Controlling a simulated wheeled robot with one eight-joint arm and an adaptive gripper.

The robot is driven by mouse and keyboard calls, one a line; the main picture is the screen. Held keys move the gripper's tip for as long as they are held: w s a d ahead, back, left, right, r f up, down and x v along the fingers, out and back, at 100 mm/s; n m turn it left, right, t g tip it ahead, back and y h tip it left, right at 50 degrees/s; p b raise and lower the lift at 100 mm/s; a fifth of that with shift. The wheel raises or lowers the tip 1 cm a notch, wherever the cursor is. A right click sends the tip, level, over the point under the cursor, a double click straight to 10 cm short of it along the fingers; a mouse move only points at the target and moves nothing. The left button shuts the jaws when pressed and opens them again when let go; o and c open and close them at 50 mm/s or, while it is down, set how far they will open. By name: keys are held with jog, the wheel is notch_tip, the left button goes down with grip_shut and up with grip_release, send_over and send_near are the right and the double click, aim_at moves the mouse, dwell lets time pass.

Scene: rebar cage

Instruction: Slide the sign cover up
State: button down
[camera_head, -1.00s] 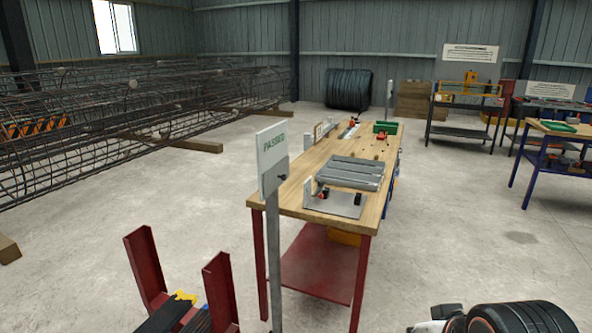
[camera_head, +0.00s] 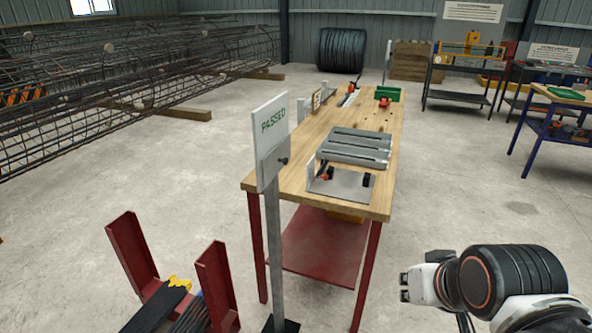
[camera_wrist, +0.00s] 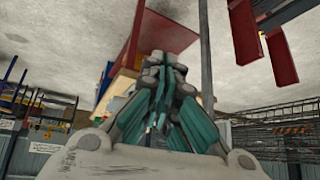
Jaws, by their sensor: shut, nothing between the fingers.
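A sign (camera_head: 270,128) reading PASSED in green stands on a grey post (camera_head: 273,240) in front of the workbench. A grey plate, seemingly the sign cover (camera_head: 268,170), sits over its lower part, with a dark knob (camera_head: 284,161) at the right edge. The green lettering above it is uncovered. My gripper (camera_head: 405,284) is at the lower right of the head view, well right of the sign and apart from it. In the wrist view my gripper (camera_wrist: 165,65) is shut and empty. That view is upside down and shows a grey post (camera_wrist: 205,45) behind the fingers.
A wooden workbench (camera_head: 345,125) with red legs stands right behind the sign, carrying a metal fixture (camera_head: 341,184) near its front edge. A red stand (camera_head: 218,285) is at the lower left. Rebar cages (camera_head: 120,70) lie at the left.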

aim_at(282, 160)
jog(key=w+a+r+m+y+p, duration=0.2)
jog(key=w+a+m, duration=0.1)
jog(key=w, duration=0.4)
jog(key=w+a+r+m+t+y+p, duration=0.1)
jog(key=w+a+r+m+p, duration=0.2)
jog(key=w, duration=0.5)
jog(key=w+a+r+m+y+p, duration=0.1)
jog(key=w+a+m+y+p, duration=0.2)
jog(key=w, duration=0.4)
jog(key=w+a+f+m+t+y+p, duration=0.1)
jog(key=w+a+f+m+p, duration=0.1)
jog(key=w+m, duration=0.4)
jog(key=w+a+f+m+t+y+p, duration=0.2)
jog(key=w+f+m+p, duration=0.2)
jog(key=w, duration=0.5)
notch_tip(282, 160, down, 3)
jog(key=shift+w+a+r+m, duration=0.15)
jog(key=shift+w+m, duration=0.2)
jog(key=shift+m, duration=0.85)
jog(key=shift+w+a, duration=0.1)
jog(key=b+x, duration=0.2)
jog(key=x, duration=0.8)
jog(key=r, duration=0.1)
jog(key=s+r, duration=0.1)
jog(key=a+r, duration=0.1)
jog(key=shift+s+r, duration=0.25)
jog(key=shift+s, duration=0.1)
